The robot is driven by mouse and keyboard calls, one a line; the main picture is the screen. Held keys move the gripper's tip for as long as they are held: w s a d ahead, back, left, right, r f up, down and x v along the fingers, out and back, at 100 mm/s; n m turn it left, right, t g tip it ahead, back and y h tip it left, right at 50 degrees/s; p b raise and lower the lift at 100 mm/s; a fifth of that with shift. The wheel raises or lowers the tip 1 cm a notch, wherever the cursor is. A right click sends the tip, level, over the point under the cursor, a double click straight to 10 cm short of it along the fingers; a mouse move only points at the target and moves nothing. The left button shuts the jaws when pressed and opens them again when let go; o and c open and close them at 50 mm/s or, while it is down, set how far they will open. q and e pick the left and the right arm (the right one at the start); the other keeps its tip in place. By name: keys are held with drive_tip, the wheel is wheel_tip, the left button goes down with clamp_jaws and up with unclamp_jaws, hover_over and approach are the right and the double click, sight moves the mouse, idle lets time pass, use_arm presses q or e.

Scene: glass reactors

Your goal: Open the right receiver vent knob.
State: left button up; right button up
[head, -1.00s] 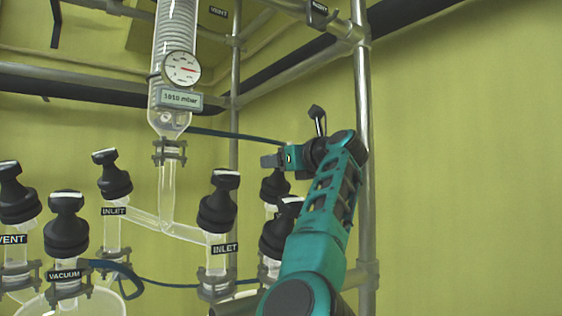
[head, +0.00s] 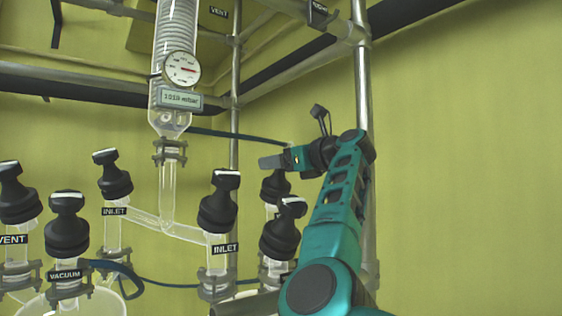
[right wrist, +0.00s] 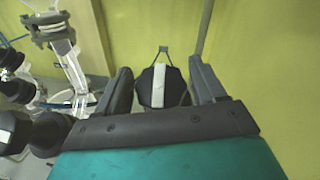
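My right gripper (head: 275,162) is just above a black knob (head: 275,187) on the rear right glass neck. In the right wrist view my right gripper (right wrist: 160,68) is open, with one finger on each side of a black knob (right wrist: 160,86) with a white stripe across its top. The fingers look apart from it, with a small gap on both sides. A second black knob (head: 281,232) stands in front of the rear one, beside my forearm. No label shows on either of these two knobs. My left gripper is not in view.
A metal post (head: 363,90) rises close behind my right arm. A dial gauge (head: 182,69) hangs on the glass column. The right wall side is clear.

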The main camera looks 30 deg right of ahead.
drive_tip(key=shift+o, duration=0.5)
